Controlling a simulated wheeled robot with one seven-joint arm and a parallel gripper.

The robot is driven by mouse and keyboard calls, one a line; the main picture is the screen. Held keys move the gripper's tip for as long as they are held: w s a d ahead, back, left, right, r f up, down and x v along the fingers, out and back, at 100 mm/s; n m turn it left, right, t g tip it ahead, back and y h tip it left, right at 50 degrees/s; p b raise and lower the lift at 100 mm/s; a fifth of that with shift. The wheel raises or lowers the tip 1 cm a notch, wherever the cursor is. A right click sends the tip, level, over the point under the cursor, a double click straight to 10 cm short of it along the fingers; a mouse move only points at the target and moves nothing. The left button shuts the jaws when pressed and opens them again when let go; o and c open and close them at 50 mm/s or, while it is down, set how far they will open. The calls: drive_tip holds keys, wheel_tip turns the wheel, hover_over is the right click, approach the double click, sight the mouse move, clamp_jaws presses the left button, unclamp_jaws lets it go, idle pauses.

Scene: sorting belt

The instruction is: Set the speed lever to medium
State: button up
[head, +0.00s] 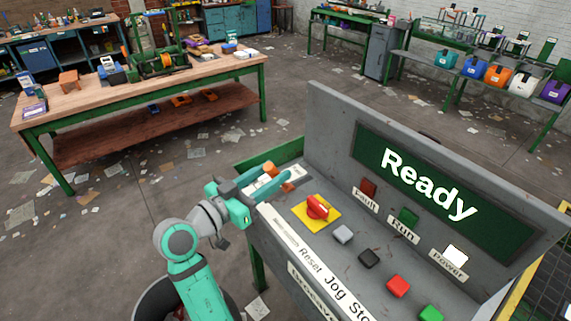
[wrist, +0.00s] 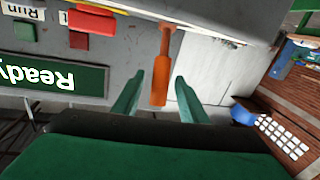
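The speed lever has an orange handle (head: 271,169), at the far left end of the grey control console (head: 320,120) in the head view. My gripper (head: 275,178) is at the lever, with its teal fingers partly covering it. In the wrist view the orange lever (wrist: 160,80) stands between the two fingertips of my gripper (wrist: 157,88). The fingers are open, with a visible gap on each side of the handle. The lever's scale marks are mostly hidden or too small to read, so its setting cannot be told.
Right of the lever are a red rotary switch on a yellow plate (head: 330,222) and several push buttons, including a grey one (head: 343,234) and a red one (head: 398,285). The display (head: 430,180) reads "Ready". A wooden workbench (head: 90,100) stands behind, across open floor.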

drive_tip(key=shift+x, duration=2.45)
